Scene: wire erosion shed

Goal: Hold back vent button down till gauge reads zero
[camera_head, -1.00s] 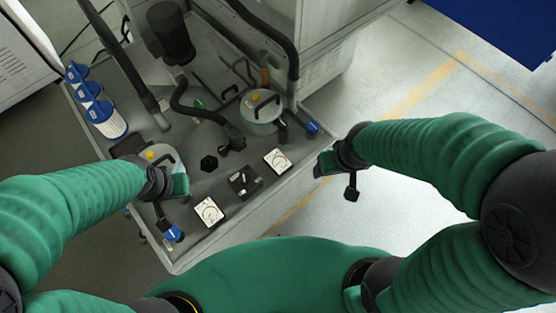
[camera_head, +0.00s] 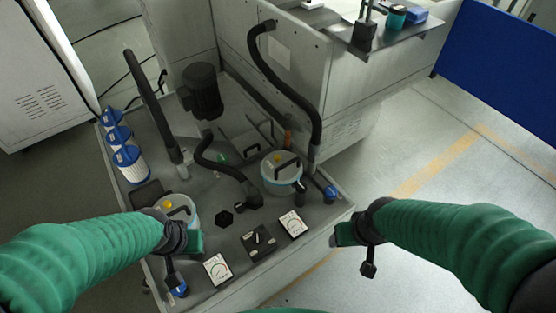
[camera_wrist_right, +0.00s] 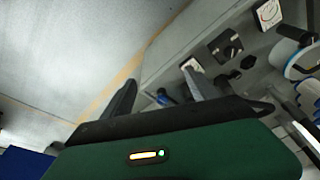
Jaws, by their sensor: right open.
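Two round canisters with pale blue bodies stand on the grey machine deck. The back canister (camera_head: 281,181) has a yellow button (camera_head: 278,158) and a black handle on its lid. The front canister (camera_head: 190,209) also has a yellow button (camera_head: 168,204). Two white dial gauges, one at front (camera_head: 218,269) and one further right (camera_head: 293,223), flank a black switch box (camera_head: 258,242). Their needles are too small to read. My right gripper (camera_head: 337,236) is open and empty off the deck's right edge; its spread fingers show in the right wrist view (camera_wrist_right: 160,78). My left gripper (camera_head: 197,242) is beside the front canister; its fingers are indistinct.
A black hose (camera_head: 290,92) arches down behind the back canister. Another hose (camera_head: 222,170) crosses the deck. A dark motor (camera_head: 201,92) and blue-capped filters (camera_head: 129,163) stand at left. Blue-handled valves (camera_head: 330,193) sit near the deck edge. Floor at right is clear.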

